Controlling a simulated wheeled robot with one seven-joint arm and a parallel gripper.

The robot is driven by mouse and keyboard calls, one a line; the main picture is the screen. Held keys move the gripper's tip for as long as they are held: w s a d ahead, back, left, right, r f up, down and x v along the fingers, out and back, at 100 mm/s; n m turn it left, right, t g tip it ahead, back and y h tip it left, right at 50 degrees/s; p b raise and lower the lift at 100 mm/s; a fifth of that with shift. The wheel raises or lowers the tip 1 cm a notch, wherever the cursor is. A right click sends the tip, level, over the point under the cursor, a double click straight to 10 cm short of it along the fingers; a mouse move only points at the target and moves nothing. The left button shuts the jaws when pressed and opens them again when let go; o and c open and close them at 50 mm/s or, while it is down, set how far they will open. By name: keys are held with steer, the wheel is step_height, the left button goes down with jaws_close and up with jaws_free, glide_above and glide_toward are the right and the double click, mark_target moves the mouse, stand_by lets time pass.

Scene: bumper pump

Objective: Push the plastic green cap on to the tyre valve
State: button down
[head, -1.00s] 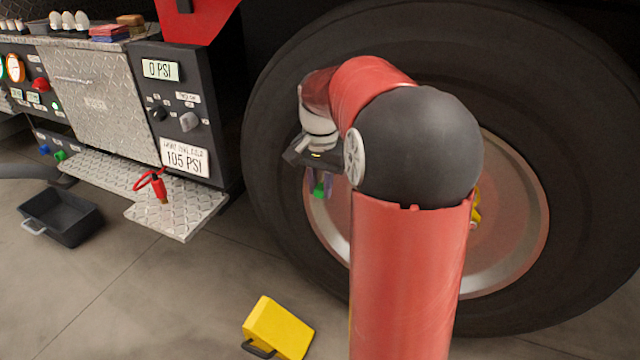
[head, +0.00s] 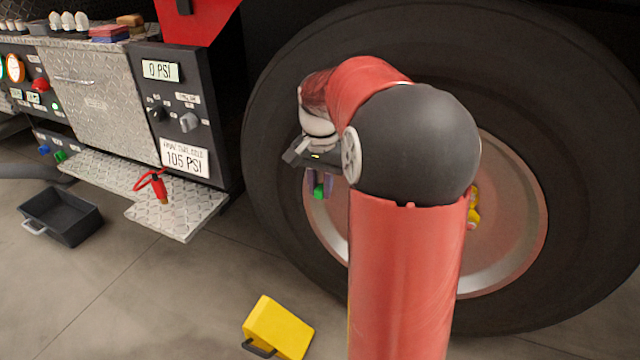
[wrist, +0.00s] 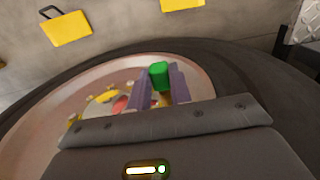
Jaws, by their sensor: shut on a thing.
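The green cap (head: 319,191) is held between the fingertips of my gripper (head: 318,185), in front of the wheel's left side in the head view. In the wrist view the green cap (wrist: 158,76) sits between the two purple fingers of my gripper (wrist: 160,84), which are shut on it. The truck tyre (head: 275,150) and its pale reddish rim (head: 515,225) stand behind my arm. My arm covers much of the wheel's middle. I cannot make out the tyre valve in either view.
Yellow parts show on the hub (wrist: 105,97). A yellow wheel chock (head: 278,328) lies on the floor, and a black tray (head: 60,216) at left. A pump panel (head: 180,110) and a metal step (head: 180,212) with a red-handled tool (head: 158,187) stand left of the wheel.

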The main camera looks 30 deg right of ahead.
steer(key=shift+w+d, duration=0.25)
stand_by(0.7)
steer(key=c, duration=1.2)
jaws_free()
step_height(320, 180, up, 8)
steer(key=shift+f+p, duration=0.1)
steer(key=shift+p, duration=0.55)
steer(key=s+a+r+n+t, duration=0.2)
steer(key=s+a+n, duration=0.3)
steer(key=s+a, duration=0.45)
steer(key=s+a+f+n+t, duration=0.1)
steer(key=s, duration=0.3)
steer(key=s+a+f+n+t, duration=0.1)
steer(key=s+a+f+n, duration=0.1)
steer(key=s, duration=0.1)
steer(key=s+a+f+n+t, duration=0.1)
steer(key=s+a+f+n, duration=0.1)
steer(key=s, duration=0.2)
steer(key=shift+s+a+f+t, duration=0.15)
steer(key=shift+s+f+t, duration=0.1)
steer(key=shift+s+t, duration=0.05)
